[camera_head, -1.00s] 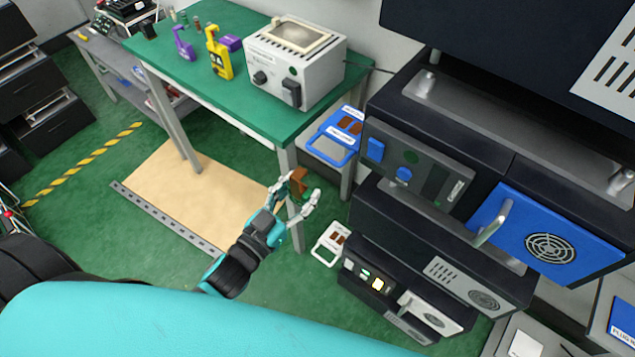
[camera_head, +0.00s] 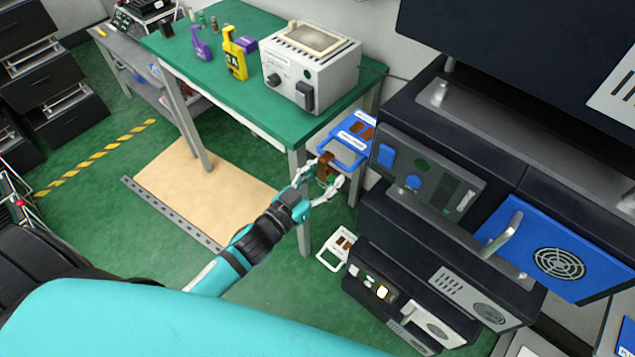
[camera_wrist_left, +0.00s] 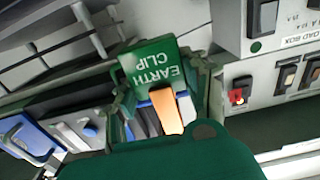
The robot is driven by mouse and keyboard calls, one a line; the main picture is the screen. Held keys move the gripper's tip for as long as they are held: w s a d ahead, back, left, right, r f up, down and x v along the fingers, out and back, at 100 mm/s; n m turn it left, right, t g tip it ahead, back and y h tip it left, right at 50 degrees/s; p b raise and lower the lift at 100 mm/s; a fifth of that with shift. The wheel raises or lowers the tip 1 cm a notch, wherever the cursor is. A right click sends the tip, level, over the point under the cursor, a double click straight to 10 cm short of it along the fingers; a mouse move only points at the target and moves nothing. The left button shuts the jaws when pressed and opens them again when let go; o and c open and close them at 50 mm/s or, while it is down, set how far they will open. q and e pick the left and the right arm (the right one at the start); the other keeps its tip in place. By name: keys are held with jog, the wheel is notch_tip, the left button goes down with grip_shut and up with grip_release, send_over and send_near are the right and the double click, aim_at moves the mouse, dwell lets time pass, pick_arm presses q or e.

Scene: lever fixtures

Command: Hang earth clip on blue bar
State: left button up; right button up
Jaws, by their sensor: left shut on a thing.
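The earth clip is brown in the head view (camera_head: 325,166). In the left wrist view it shows a green label reading EARTH CLIP (camera_wrist_left: 150,66) and an orange tongue (camera_wrist_left: 168,112). My left gripper (camera_head: 322,181) is shut on it, with fingers on both sides of the clip in the wrist view (camera_wrist_left: 163,95). The blue bar (camera_head: 345,153) is the looped front of a blue unit beside the green table's leg. My right gripper is out of view.
A similar white loop (camera_head: 335,252) is lower down. A dark cabinet (camera_head: 420,200) with a blue door (camera_head: 548,250) stands at right.

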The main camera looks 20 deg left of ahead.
pick_arm(q)
jog(key=shift+x, duration=1.1)
jog(key=shift+f+b, duration=0.65)
jog(key=shift+b, duration=0.05)
jog(key=o, duration=1.2)
jog(key=v, duration=1.2)
jog(key=s+a+f+n+g+y, duration=0.1)
jog(key=s+a+f+g+y, duration=0.1)
jog(key=f, duration=0.7)
jog(key=s+a+f+g+y, duration=0.1)
jog(key=s+f+g, duration=0.1)
jog(key=f, duration=0.8)
jog(key=s+a+f+n+g+y, duration=0.1)
jog(key=s+a+f+g+y, duration=0.1)
jog(key=f, duration=0.7)
jog(key=s+f+g, duration=0.3)
jog(key=s+f, duration=0.3)
jog(key=s, duration=0.2)
jog(key=s+f+g, duration=0.3)
jog(key=s+f, duration=0.4)
jog(key=s, duration=0.2)
jog(key=s+f+g+y, duration=0.1)
jog(key=s+f+g, duration=0.3)
jog(key=s+f, duration=0.3)
jog(key=shift+s+d, duration=0.15)
jog(key=shift+s, duration=0.3)
jog(key=shift+s+d, duration=0.2)
jog(key=shift+s, duration=0.25)
